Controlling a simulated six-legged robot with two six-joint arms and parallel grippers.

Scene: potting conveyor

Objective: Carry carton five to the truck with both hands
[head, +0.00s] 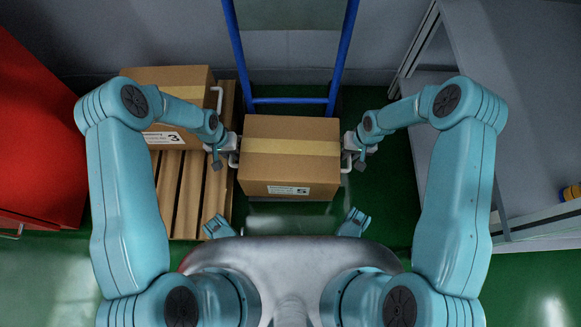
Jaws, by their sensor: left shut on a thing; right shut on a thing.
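Carton five (290,160) is a brown box with pale tape across its top and a white label marked 5 on its near side. It is in the middle of the head view, between my two grippers. My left gripper (232,150) is shut on the white handle at the carton's left side. My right gripper (347,150) is shut at its right side, on the handle there. Blue upright rails (291,102) with a crossbar stand just behind the carton; they look like a hand truck's frame. The truck's base is not visible.
Another carton (180,85), labelled 3, sits on a wooden pallet (190,195) at left, partly behind my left arm. A red cabinet (35,130) stands far left. A grey bench (530,120) stands at right. Green floor (385,205) is clear right of the carton.

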